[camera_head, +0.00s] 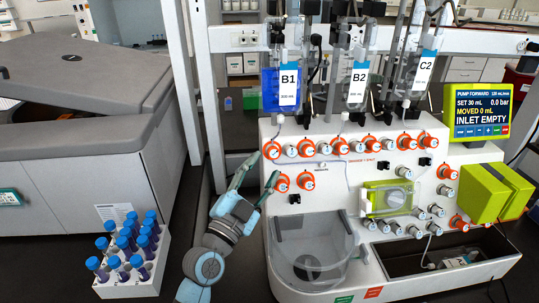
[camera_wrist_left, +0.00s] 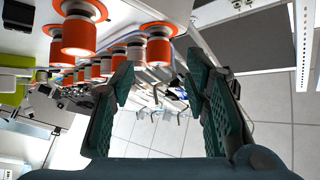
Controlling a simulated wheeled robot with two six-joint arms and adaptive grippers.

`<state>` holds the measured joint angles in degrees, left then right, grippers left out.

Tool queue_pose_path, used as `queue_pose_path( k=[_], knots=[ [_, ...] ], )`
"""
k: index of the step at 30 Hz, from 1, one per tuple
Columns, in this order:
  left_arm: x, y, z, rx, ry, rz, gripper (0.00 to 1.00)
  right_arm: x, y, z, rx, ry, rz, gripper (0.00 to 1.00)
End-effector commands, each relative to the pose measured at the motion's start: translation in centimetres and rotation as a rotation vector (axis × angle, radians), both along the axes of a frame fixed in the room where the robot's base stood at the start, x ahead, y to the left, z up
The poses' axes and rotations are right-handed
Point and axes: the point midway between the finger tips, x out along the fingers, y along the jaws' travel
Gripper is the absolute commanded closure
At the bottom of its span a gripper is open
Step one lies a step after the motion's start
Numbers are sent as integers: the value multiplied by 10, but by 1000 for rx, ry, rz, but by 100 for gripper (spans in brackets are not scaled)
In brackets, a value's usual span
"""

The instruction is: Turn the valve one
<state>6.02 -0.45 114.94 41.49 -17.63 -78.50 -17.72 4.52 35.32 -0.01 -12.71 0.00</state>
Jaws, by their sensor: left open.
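The white cell processor (camera_head: 330,170) has a top row of knobs, several with orange collars. The leftmost orange valve (camera_head: 271,150) is at the row's left end, and two more orange valves, a left one (camera_head: 281,183) and a right one (camera_head: 305,181), sit below it. I cannot read which is valve one. My left gripper (camera_head: 258,172) is open and empty, its fingertips near these left-end valves. In the left wrist view, the open fingers (camera_wrist_left: 155,84) have no valve between them. Orange valves (camera_wrist_left: 78,38) and (camera_wrist_left: 160,48) show beyond and above the fingertips. My right gripper is not in view.
Bags B1 (camera_head: 288,85), B2 (camera_head: 357,85) and C2 (camera_head: 423,70) hang above the valves. A clear round chamber (camera_head: 310,245) is below. A white rack (camera_head: 135,283) of blue-capped tubes and a grey machine (camera_head: 80,150) stand left. A screen (camera_head: 482,110) reads INLET EMPTY.

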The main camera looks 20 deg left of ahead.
Motion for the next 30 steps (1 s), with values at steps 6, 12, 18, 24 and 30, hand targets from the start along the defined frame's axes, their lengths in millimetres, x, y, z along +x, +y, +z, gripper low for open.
queue_pose_path(
  k=[6,12,18,24,30],
  knots=[
    [31,-8,11,-1,1,-3,58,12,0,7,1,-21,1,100],
    [37,-10,11,-1,1,-4,58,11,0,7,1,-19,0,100],
    [36,-10,11,0,1,-5,69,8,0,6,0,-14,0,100],
    [36,-10,11,0,1,-5,100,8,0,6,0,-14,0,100],
    [37,-12,5,-64,-25,24,100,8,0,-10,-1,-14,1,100]
  ],
)
